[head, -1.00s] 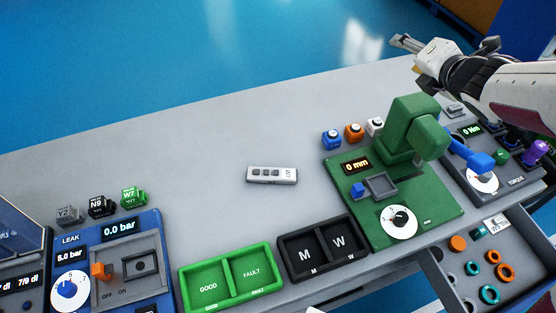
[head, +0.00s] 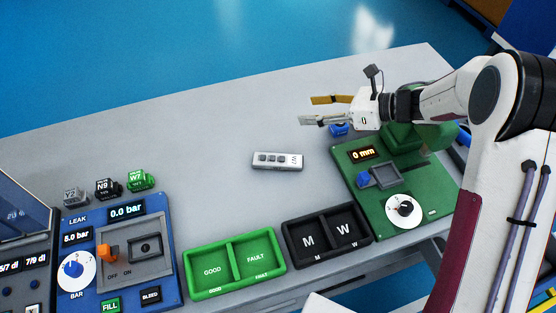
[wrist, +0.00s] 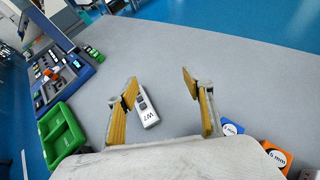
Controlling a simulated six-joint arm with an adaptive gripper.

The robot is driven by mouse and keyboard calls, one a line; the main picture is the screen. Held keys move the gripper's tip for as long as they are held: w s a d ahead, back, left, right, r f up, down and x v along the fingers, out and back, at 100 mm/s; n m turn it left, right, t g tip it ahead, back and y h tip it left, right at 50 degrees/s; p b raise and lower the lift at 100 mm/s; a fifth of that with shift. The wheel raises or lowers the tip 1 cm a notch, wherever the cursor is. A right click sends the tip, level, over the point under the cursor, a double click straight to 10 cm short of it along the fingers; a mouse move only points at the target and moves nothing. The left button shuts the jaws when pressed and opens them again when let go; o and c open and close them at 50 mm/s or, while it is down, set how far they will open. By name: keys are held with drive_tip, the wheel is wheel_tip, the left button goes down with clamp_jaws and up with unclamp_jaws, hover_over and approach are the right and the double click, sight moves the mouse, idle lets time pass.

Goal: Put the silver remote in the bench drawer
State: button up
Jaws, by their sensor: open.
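The silver remote (head: 277,160) lies flat on the grey bench, behind the black M/W tray. In the wrist view the remote (wrist: 147,114) shows between the fingers, close to the left one, which overlaps its edge. My gripper (head: 310,110) is open and empty, above the bench, up and to the right of the remote in the head view. Its spread yellow-padded fingers also show in the wrist view (wrist: 159,78). The bench drawer is hidden behind my arm; I cannot see its inside now.
The green GOOD/FAULT tray (head: 234,261) and black M/W tray (head: 327,236) line the front edge. A green gauge fixture (head: 404,180) stands right, a blue leak panel (head: 122,255) left. The bench around the remote (head: 200,170) is clear.

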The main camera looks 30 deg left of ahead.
sight(281, 159)
drive_tip(key=s+f+n+g, duration=0.1)
drive_tip(key=s, duration=0.1)
drive_tip(key=s+f+n+g, duration=0.3)
drive_tip(key=s+f+n, duration=0.1)
drive_tip(key=shift+s+a+g, duration=0.2)
drive_tip(key=shift+s+g, duration=0.1)
drive_tip(key=shift+g, duration=0.1)
drive_tip(key=shift+f, duration=0.15)
drive_tip(key=shift+f, duration=2.85)
drive_tip(key=shift+f, duration=0.1)
drive_tip(key=shift+f, duration=0.55)
drive_tip(key=shift+x, duration=2.45)
